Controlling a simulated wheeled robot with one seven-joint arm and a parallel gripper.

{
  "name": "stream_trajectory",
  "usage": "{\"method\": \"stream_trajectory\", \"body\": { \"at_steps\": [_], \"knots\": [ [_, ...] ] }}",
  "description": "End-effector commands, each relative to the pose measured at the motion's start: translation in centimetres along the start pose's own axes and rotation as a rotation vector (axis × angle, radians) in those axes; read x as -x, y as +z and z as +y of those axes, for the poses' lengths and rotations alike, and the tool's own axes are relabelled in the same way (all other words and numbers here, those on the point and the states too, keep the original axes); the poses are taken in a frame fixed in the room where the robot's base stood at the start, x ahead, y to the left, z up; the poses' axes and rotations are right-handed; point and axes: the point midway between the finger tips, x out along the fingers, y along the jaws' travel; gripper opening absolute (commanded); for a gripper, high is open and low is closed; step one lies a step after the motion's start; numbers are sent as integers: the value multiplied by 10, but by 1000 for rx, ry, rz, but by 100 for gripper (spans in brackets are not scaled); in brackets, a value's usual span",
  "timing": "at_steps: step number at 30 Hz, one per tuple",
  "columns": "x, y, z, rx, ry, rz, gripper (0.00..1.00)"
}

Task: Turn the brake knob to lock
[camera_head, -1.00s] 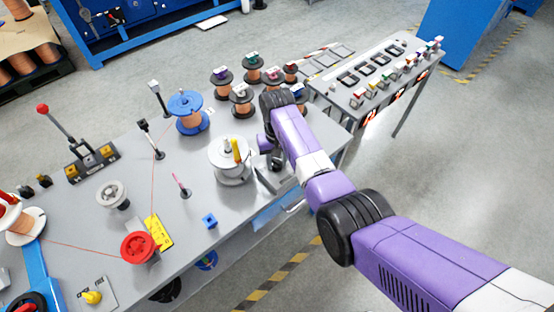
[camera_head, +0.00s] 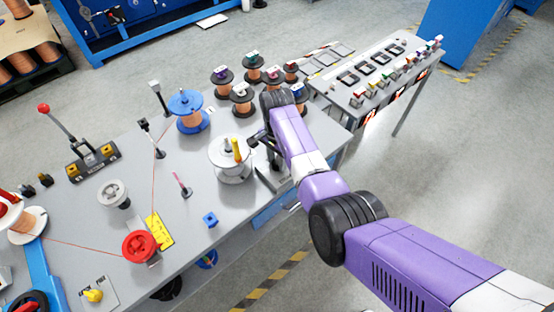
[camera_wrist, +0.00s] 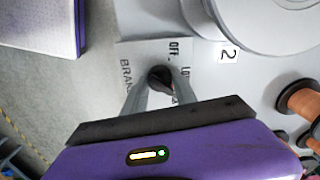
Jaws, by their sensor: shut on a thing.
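The brake knob (camera_wrist: 161,72) is small and dark, on a pale plate (camera_wrist: 138,52) printed "BRAKE", "Off" and a partly hidden "Lo…". In the wrist view my gripper (camera_wrist: 160,82) is shut on the knob, one grey finger on each side. The fingers and my purple wrist hide part of the plate and the second word. In the head view my gripper is at the right end of the grey table (camera_head: 205,190), beside the white spool stand (camera_head: 231,172); my arm covers the knob there.
Several copper spools (camera_head: 241,97) stand behind my wrist. A white round flange (camera_wrist: 265,22) and a "2" label lie close to the plate. A blue spool (camera_head: 188,115), a red pulley (camera_head: 139,246) and a yellow knob (camera_head: 93,295) are farther left.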

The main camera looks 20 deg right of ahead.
Motion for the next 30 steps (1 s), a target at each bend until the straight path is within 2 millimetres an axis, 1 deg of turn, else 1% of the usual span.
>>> {"method": "stream_trajectory", "body": {
  "at_steps": [6,12,18,30],
  "knots": [
    [2,-1,-2,-153,-4,3,0],
    [2,-1,-2,-245,-5,3,0],
    [2,-1,-2,-290,-5,3,0],
    [2,-2,-1,-303,-5,3,0]
  ]
}}
